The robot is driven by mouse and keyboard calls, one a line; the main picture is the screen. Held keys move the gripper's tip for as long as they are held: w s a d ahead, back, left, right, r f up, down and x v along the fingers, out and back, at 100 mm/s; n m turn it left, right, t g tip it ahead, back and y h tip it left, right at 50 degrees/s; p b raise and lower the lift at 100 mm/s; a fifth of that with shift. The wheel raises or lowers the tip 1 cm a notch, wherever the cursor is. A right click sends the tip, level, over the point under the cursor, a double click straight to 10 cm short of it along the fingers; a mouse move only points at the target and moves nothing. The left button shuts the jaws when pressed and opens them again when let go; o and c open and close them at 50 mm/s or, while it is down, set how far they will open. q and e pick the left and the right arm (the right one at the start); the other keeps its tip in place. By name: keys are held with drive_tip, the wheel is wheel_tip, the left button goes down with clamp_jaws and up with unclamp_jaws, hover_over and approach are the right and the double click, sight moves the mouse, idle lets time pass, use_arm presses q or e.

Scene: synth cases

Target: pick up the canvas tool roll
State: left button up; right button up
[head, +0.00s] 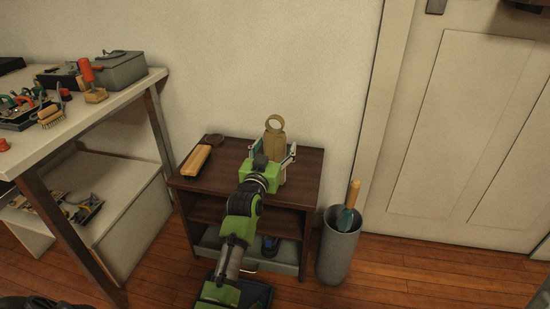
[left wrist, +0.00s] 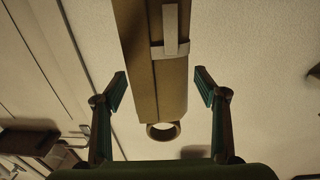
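A tan, upright piece with a ring at its top, which looks like the canvas tool roll (head: 275,143), stands on the small dark brown cabinet (head: 229,157). In the left wrist view the roll (left wrist: 172,92) is long and brown, with a pale strap and a round ring at its lower end. My left gripper (head: 273,150) is open at the cabinet top, just in front of the roll. In the left wrist view its fingers (left wrist: 161,82) stand on either side of the roll, with a visible gap at each side. The arm hides the roll's foot. My right gripper is not in view.
A workbench (head: 70,125) with tools stands left. A white wall is behind.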

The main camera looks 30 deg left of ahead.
use_arm(q)
drive_tip(key=c, duration=1)
drive_tip(key=shift+o, duration=0.2)
drive_tip(key=shift+r, duration=0.15)
